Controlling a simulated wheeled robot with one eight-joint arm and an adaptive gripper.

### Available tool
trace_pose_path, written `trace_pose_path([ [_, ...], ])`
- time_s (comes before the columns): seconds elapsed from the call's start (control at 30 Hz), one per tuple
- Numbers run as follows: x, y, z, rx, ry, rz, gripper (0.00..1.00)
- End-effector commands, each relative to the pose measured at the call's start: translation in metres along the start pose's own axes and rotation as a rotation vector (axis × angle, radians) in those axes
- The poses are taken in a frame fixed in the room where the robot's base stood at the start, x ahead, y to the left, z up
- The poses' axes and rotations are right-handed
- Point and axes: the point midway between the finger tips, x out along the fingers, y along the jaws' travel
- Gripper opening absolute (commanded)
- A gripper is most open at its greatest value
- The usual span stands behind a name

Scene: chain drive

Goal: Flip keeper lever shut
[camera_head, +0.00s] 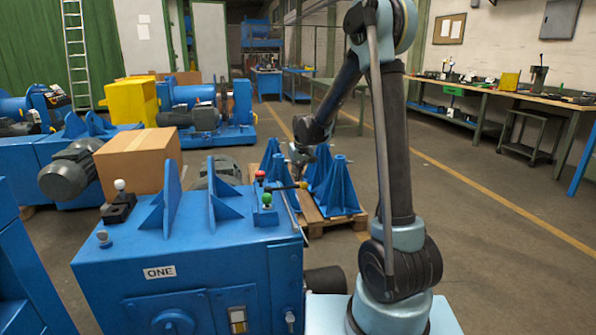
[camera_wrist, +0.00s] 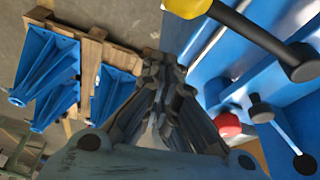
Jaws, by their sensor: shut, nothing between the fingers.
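A black lever (camera_head: 288,187) with a yellow knob (camera_head: 303,184) sticks out at the right top edge of the blue machine (camera_head: 210,250). In the wrist view the lever (camera_wrist: 255,35) lies at the upper right, its yellow knob (camera_wrist: 188,6) cut by the top edge. The frames do not name it, so I cannot tell for sure that it is the keeper lever. My gripper (camera_head: 299,163) hangs above and beside the yellow knob, apart from it. In the wrist view my gripper (camera_wrist: 160,75) is shut and empty.
A red knob (camera_head: 260,175) and a green knob (camera_head: 266,198) stand close to the lever. Blue brackets (camera_head: 338,188) sit on a wooden pallet (camera_head: 318,222) behind. A cardboard box (camera_head: 138,160) stands at the left. Open floor lies to the right.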

Motion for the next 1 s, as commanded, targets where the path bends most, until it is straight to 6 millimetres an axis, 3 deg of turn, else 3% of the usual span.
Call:
trace_pose_path([
  [0.13, 0.013, 0.000, 0.001, 0.000, 0.000, 0.000, 0.00],
  [0.53, -0.006, 0.000, 0.032, 0.000, 0.000, 0.000, 0.00],
  [1.0, -0.008, 0.000, 0.035, 0.001, 0.000, 0.000, 0.00],
])
